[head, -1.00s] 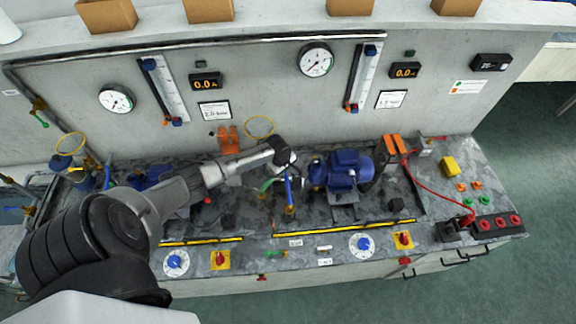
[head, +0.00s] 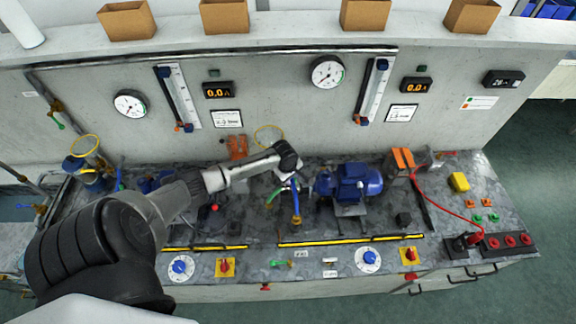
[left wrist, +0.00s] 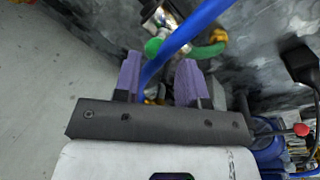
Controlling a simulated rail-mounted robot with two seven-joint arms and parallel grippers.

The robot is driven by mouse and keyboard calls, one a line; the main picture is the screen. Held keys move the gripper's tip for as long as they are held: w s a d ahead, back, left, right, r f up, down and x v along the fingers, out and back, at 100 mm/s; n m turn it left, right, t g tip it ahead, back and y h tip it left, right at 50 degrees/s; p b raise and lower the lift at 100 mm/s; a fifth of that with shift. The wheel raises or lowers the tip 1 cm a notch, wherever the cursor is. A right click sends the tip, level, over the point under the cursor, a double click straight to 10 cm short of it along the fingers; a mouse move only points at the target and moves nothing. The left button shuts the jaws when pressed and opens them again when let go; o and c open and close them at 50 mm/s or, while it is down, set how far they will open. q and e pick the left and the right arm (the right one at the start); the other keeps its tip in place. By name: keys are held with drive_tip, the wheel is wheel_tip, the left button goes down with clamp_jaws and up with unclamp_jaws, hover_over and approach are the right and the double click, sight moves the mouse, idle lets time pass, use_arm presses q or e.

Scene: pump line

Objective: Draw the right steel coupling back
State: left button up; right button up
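My left gripper (left wrist: 160,82) has two purple finger pads standing apart with a gap between them. A blue hose (left wrist: 185,37) crosses this gap in the left wrist view; I cannot tell if it touches a pad. Beyond the fingertips is a shiny metal fitting (left wrist: 165,17), perhaps the steel coupling, beside a green part (left wrist: 153,47). A green hose (left wrist: 208,51) runs to the right of it. In the head view the left gripper's wrist is above the bench, left of the blue pump motor (head: 352,184). Its fingertips are hidden there, and I cannot pick out the coupling.
A blue hose (head: 295,207) stands up from the bench just below the gripper. An orange bracket (head: 402,160) and a red cable (head: 440,199) are to the right. The bench around the gripper is crowded.

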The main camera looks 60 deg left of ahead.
use_arm(q)
wheel_tip(320, 180, up, 11)
drive_tip(key=s, duration=0.2)
drive_tip(key=shift+p, duration=0.35)
